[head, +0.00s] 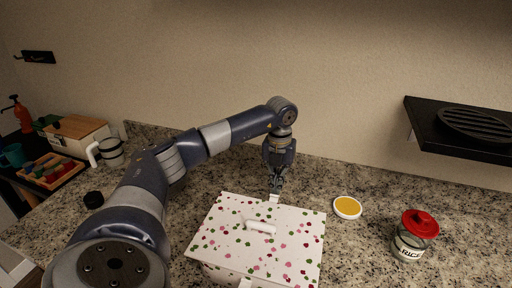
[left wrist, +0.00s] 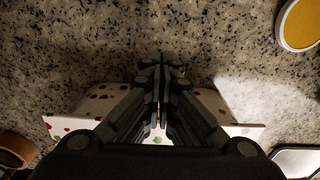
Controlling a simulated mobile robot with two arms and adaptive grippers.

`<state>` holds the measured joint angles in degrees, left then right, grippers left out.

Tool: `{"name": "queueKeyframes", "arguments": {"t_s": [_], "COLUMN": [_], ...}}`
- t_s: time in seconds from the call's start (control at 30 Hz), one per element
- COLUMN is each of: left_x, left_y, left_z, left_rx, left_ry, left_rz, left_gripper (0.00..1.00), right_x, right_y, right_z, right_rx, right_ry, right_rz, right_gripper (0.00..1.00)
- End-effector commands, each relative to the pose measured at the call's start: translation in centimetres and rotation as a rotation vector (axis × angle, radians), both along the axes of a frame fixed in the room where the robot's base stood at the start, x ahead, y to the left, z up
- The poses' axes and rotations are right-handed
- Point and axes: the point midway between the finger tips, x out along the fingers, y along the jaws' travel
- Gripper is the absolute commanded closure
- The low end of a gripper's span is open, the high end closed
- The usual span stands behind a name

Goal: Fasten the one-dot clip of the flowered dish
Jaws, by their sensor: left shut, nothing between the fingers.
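Dots on the clips are too small to make out. My left gripper is shut and empty, pointing down at the far edge; in the left wrist view its fingers (left wrist: 160,70) hide the dish's (left wrist: 90,110) middle.
A round yellow-topped dish (head: 347,207) and a red-lidded rice jar (head: 414,235) stand to the right. A black shelf (head: 462,125) juts out at right.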

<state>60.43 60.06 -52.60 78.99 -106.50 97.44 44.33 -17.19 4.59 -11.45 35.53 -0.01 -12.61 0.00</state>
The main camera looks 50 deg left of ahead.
Motion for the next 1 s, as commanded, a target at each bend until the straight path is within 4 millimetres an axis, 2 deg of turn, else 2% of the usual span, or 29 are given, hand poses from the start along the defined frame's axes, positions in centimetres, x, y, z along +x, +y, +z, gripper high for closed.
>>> {"name": "queueKeyframes", "arguments": {"t_s": [1.0], "left_x": [-3.0], "left_y": [-1.8], "left_z": [-0.4], "left_rx": [-0.003], "left_ry": [0.016], "left_rz": [-0.005], "left_gripper": [1.00], "right_x": [0.0], "right_y": [0.0], "right_z": [0.3], "right_rx": [0.000], "right_ry": [0.000], "right_rz": [0.000], "right_gripper": [0.11]}}
